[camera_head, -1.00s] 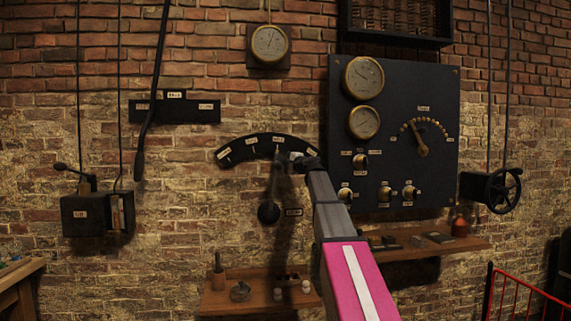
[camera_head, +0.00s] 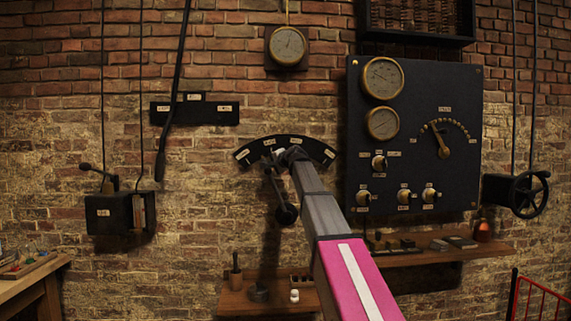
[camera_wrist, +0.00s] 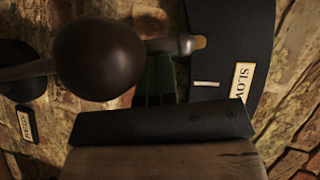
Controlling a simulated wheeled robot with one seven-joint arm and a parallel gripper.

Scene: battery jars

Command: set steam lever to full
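The steam lever (camera_head: 275,188) hangs on a round hub below a black arc plate (camera_head: 316,146) on the brick wall and leans up and to the left. In the wrist view its round dark knob (camera_wrist: 98,58) and brass-tipped pointer (camera_wrist: 198,42) show. The pointer is beside a "SLOW" label (camera_wrist: 241,82); the other arc labels are too small to read. My gripper (camera_head: 284,156) is at the lever's upper part, on its right side. Its dark green fingers (camera_wrist: 156,78) look close together, against or just beside the lever's rod; exact contact is hard to tell.
A black gauge panel (camera_head: 410,160) with knobs and a dial stands right of the arc. Shelves with small items (camera_head: 268,302) are below. A lever box (camera_head: 120,213) is at left, a handwheel (camera_head: 528,195) and red rail (camera_head: 540,297) at right.

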